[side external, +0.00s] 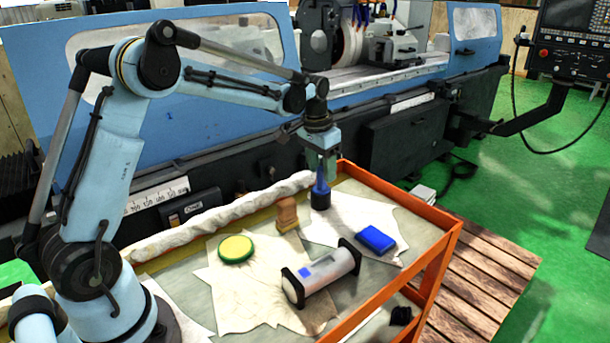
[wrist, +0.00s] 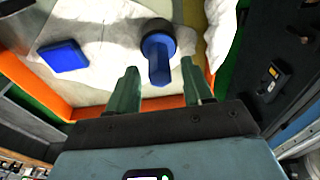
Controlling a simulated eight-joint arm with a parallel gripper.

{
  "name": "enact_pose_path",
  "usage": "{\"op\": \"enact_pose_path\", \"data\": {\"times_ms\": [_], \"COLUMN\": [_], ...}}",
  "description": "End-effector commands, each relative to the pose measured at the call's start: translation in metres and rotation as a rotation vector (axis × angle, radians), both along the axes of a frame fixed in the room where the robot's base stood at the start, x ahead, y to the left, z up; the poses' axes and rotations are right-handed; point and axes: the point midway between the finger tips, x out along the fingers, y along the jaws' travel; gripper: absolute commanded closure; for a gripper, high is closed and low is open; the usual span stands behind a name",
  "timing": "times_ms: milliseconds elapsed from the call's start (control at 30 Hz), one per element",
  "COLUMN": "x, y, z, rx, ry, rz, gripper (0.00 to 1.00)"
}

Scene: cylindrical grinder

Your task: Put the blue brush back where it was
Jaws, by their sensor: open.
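The blue brush (side external: 320,190) stands upright on a white cloth near the back of the orange-edged cart, with a dark round base and a blue handle pointing up. In the wrist view, the brush (wrist: 158,58) shows from above, beyond and between the fingertips. My gripper (side external: 324,160) is above it, pointing down, with the fingers around or just beside the handle's top in the side view; I cannot tell which. In the wrist view, my gripper (wrist: 160,85) has its two green fingers wide apart, with a gap on both sides of the handle.
A blue box (side external: 375,239) lies right of the brush, a brown block (side external: 287,214) stands left of it. A yellow-green round tin (side external: 236,249) and a white cylinder with black ends (side external: 322,275) are further forward. A rolled white cloth (side external: 220,215) runs along the back edge.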

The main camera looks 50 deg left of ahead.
Motion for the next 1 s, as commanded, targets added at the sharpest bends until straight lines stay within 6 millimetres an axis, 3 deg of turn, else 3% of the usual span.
{"op": "enact_pose_path", "data": {"times_ms": [200,400,733,867,1000], "x": [-0.007,-0.011,-0.021,-0.039,-0.07], "y": [0.0,0.0,-0.005,-0.02,-0.039], "z": [0.048,0.081,0.104,0.111,0.116], "rx": [0.0,0.0,0.003,0.012,0.021], "ry": [0.0,0.0,-0.015,-0.065,-0.142], "rz": [0.0,-0.001,-0.001,-0.002,-0.001], "gripper": [0.49,0.49,0.49,0.49,0.49]}}
